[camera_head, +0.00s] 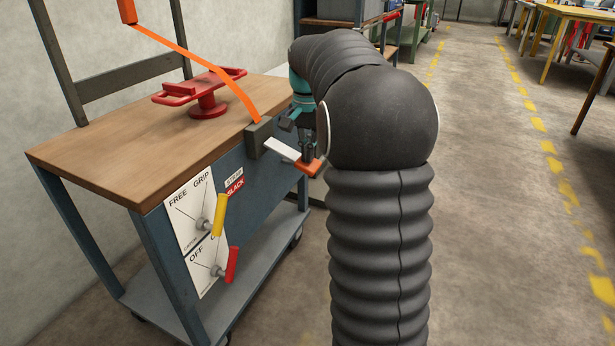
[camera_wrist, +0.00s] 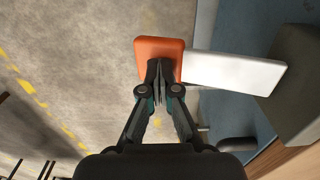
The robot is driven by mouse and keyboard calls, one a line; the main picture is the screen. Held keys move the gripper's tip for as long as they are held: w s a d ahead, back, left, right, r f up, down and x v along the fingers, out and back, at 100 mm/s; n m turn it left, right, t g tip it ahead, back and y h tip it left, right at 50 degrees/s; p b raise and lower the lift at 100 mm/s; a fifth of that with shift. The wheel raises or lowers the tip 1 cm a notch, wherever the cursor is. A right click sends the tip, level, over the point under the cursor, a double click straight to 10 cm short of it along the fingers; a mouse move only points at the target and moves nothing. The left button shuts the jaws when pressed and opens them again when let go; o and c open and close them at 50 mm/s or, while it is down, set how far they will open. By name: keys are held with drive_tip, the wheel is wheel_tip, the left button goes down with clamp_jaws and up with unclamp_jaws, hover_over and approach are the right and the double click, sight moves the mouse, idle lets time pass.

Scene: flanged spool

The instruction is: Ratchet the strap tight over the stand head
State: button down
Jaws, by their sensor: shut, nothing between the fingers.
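An orange strap (camera_head: 213,70) runs from an orange block at upper left, passes over the red stand head (camera_head: 207,98) and comes down to a dark grey ratchet block (camera_head: 258,137) at the bench edge. A pale lever (camera_head: 283,150) with an orange grip (camera_head: 313,167) sticks out from the block, away from the bench. My gripper (camera_head: 306,158) is at that grip. In the wrist view, its shut fingertips (camera_wrist: 159,70) overlap the near edge of the grip (camera_wrist: 160,47) with nothing between them. Whether they touch it, I cannot tell. The sign reads STRAP SLACK (camera_head: 235,183).
The wood-topped bench (camera_head: 100,151) carries a yellow lever (camera_head: 219,215) on a FREE/GRIP plate and a red lever (camera_head: 232,265) on a plate marked OFF. A metal frame (camera_head: 120,77) rises behind. Open floor (camera_head: 500,230) lies to the right.

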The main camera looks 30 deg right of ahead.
wheel_tip(320, 180, up, 7)
drive_tip(key=p, duration=0.6)
drive_tip(key=shift+r, duration=0.15)
wheel_tip(320, 180, down, 8)
drive_tip(key=b, duration=0.4)
wheel_tip(320, 180, up, 6)
drive_tip(key=p, duration=0.4)
drive_tip(key=shift+r+p, duration=0.1)
drive_tip(key=shift+p, duration=0.25)
drive_tip(key=shift+r+b, duration=0.35)
drive_tip(key=shift+r, duration=0.55)
